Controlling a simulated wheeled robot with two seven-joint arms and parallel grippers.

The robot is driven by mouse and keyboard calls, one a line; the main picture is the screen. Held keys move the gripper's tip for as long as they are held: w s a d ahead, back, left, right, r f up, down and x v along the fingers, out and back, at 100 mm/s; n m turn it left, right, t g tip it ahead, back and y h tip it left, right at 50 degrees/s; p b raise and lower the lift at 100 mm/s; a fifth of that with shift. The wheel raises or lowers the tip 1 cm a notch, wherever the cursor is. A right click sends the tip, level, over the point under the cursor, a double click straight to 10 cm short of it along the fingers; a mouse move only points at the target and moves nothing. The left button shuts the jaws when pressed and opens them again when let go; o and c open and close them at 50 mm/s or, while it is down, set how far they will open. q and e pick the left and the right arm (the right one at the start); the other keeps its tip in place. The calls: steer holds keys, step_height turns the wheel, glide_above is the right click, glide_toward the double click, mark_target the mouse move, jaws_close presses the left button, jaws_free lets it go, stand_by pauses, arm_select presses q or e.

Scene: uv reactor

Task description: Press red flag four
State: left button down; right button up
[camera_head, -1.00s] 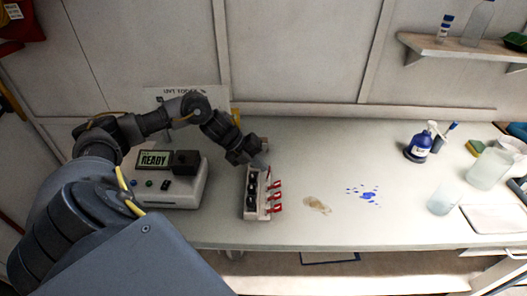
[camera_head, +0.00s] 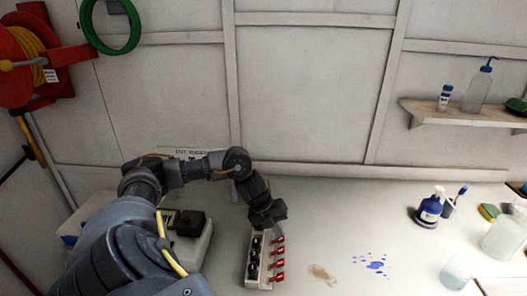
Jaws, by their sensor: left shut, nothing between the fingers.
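A narrow pale block (camera_head: 258,283) stands on the bench with a row of black round parts (camera_head: 254,268) and several red flags (camera_head: 278,264) along its right side. The flags stick out to the right. I see no numbers on them, so I cannot tell which is flag four. My left gripper (camera_head: 274,222) is shut and empty, pointing down at the far end of the block, close to the farthest red flag (camera_head: 278,238). I cannot tell whether it touches that flag. My right gripper is not in view.
A device with a dark box (camera_head: 189,223) stands left of the block, partly behind my left arm. A brown stain (camera_head: 321,274) and blue spots (camera_head: 374,263) lie to the right. Bottles (camera_head: 430,207) and a beaker (camera_head: 458,271) stand farther right.

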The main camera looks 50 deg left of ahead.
arm_select(q)
steer(key=shift+s+a+f, duration=0.1)
steer(key=shift+s+a, duration=0.05)
steer(key=shift+s, duration=0.1)
steer(key=shift+s+a+f+b, duration=0.15)
steer(key=shift+a+f+b, duration=0.1)
steer(key=shift+b, duration=0.2)
steer(key=shift+s+a, duration=0.1)
steer(key=shift+s, duration=0.05)
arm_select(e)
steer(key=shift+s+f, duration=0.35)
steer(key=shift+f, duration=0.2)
arm_select(q)
steer(key=shift+r, duration=0.15)
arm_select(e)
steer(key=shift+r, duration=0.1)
